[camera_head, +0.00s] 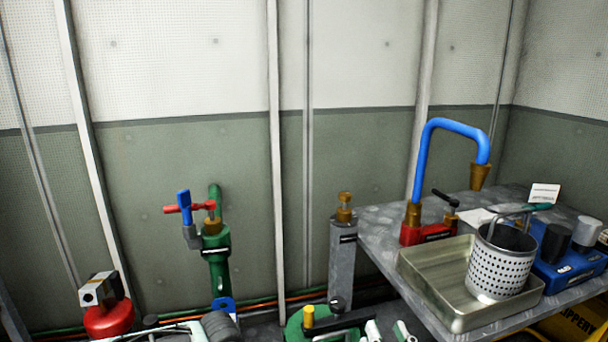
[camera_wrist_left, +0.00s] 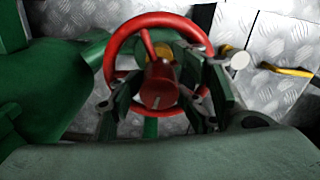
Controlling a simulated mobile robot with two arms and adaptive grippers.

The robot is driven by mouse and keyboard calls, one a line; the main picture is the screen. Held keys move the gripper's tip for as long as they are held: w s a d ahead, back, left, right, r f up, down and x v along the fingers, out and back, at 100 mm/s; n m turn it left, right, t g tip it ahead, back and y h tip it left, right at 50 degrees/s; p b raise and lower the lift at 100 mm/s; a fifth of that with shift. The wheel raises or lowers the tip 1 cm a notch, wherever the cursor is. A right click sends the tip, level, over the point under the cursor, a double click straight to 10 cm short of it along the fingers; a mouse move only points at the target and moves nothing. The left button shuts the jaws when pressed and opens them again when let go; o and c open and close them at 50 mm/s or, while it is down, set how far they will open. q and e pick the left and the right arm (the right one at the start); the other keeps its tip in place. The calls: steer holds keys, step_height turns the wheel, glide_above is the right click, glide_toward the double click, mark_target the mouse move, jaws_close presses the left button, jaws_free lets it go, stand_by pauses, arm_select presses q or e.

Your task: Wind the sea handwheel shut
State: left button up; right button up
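A red handwheel (camera_wrist_left: 110,55) with a dark red hub (camera_wrist_left: 160,85) fills the middle of the left wrist view. My left gripper (camera_wrist_left: 160,102) is at the wheel with its fingers spread, one on each side of the hub. A gap shows between the hub and each finger, so it holds nothing firmly. The fingers overlap the rim in the picture, and I cannot tell whether they touch it. The handwheel cannot be made out in the head view, and neither gripper shows clearly there. My right gripper is not seen.
Green pipework (camera_wrist_left: 50,90) lies left of the wheel, with tread plate (camera_wrist_left: 280,45) to the right. In the head view, a green wall valve (camera_head: 215,250) has red and blue levers. A metal bench at right carries a tray (camera_head: 445,300), a perforated basket (camera_head: 500,262) and a blue bent pipe (camera_head: 424,160).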

arm_select(q)
steer(key=shift+a+f, duration=0.25)
steer(key=shift+a, duration=0.05)
steer(key=n, duration=0.6)
steer(key=shift+d, duration=0.1)
steer(key=n, duration=0.6)
steer(key=shift+n, duration=0.3)
steer(key=n, duration=0.6)
steer(key=shift+d, duration=0.15)
steer(key=n, duration=0.6)
steer(key=shift+n, duration=0.3)
steer(key=shift+r, duration=0.1)
steer(key=shift+o, duration=0.2)
